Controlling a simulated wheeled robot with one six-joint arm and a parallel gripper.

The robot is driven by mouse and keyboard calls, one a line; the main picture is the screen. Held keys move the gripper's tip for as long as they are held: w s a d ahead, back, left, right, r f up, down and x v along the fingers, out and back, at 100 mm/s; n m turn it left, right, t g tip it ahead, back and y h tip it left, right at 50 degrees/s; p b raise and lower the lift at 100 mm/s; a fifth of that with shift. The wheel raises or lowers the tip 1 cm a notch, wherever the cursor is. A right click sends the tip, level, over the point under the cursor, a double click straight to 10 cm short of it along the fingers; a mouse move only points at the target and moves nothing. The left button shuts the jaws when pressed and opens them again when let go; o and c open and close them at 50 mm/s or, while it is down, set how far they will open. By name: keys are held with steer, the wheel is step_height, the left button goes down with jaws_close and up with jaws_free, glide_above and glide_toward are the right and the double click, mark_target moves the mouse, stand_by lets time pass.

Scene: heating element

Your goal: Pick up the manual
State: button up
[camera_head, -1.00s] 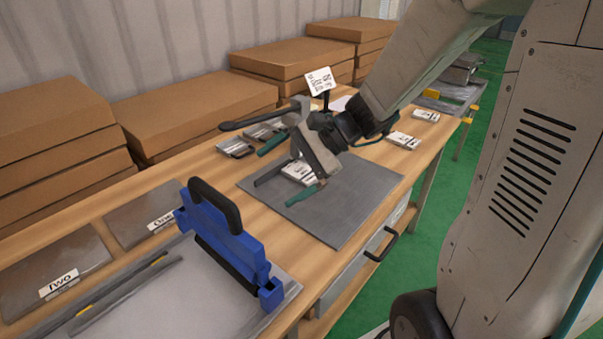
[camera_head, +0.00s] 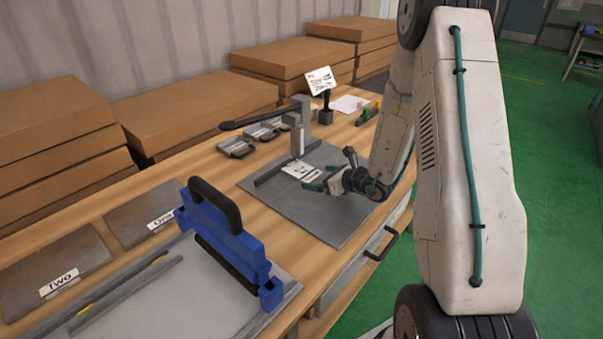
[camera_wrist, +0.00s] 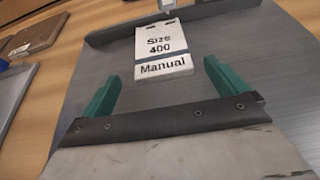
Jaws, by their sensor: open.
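The manual (camera_head: 301,170) is a small white booklet lying on the grey plate of the press on the bench. In the wrist view the manual (camera_wrist: 163,50) reads "Size 400 Manual" and lies beyond my fingertips, roughly centred between them. My gripper (camera_head: 323,178) is low over the plate, to the right of the manual, with its green fingers pointing towards it. In the wrist view my gripper (camera_wrist: 160,72) is open, with nothing between the fingers.
The lever press (camera_head: 298,125) stands just behind the manual. A blue tool with a black handle (camera_head: 228,240) stands at the front left. Metal trays (camera_head: 237,148) and a small sign (camera_head: 320,80) are behind. Cardboard boxes (camera_head: 195,108) line the wall. The plate's front part is clear.

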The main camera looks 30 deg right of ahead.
mark_target(307, 173)
steer(key=x, duration=0.4)
steer(key=shift+w+r, duration=0.3)
steer(key=c, duration=1.2)
steer(key=shift+r, duration=0.1)
